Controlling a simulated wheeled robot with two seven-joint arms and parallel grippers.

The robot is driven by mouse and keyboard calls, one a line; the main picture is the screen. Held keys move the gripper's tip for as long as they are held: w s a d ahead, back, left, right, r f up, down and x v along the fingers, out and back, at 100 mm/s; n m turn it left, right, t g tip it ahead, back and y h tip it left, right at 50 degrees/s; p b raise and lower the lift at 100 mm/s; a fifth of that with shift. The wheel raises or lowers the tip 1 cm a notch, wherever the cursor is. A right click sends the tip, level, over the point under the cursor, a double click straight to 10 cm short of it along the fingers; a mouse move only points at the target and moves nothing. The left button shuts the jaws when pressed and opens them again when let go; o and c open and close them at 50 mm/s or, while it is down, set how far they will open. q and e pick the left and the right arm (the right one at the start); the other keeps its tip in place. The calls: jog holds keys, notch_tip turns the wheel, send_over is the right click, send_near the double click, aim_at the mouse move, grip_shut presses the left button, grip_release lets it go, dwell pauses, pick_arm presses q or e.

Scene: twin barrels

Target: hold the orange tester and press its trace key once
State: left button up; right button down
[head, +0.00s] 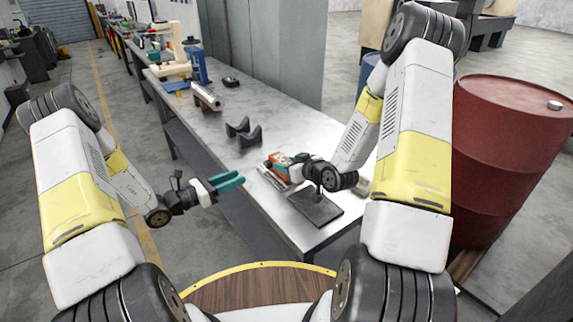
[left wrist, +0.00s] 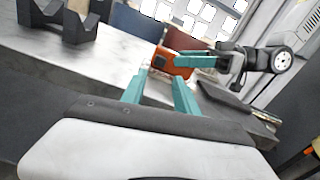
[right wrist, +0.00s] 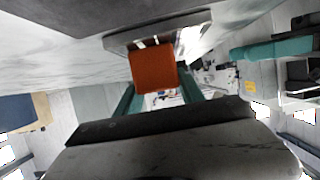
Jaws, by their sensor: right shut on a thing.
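The orange tester (head: 279,159) is at my right gripper (head: 294,168), above the near part of the workbench. It also shows as an orange block in the left wrist view (left wrist: 172,62), and one orange face shows in the right wrist view (right wrist: 153,70). My right gripper's teal fingers (right wrist: 158,95) are shut on it, one on each side. My left gripper (head: 226,182) is open and empty, left of the tester and beyond the bench's left edge. Its two fingers stand apart in the left wrist view (left wrist: 158,92), pointing toward the tester. I cannot make out the trace key.
The grey workbench (head: 275,120) runs away to the back. A dark flat plate (head: 316,208) lies at its near end. Black V-shaped blocks (head: 249,137) and a metal cylinder (head: 208,98) stand farther back. A red barrel (head: 505,150) stands at right. Free floor lies left of the bench.

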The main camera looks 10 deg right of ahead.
dwell(0.3)
pick_arm(q)
grip_shut()
dwell(1.6)
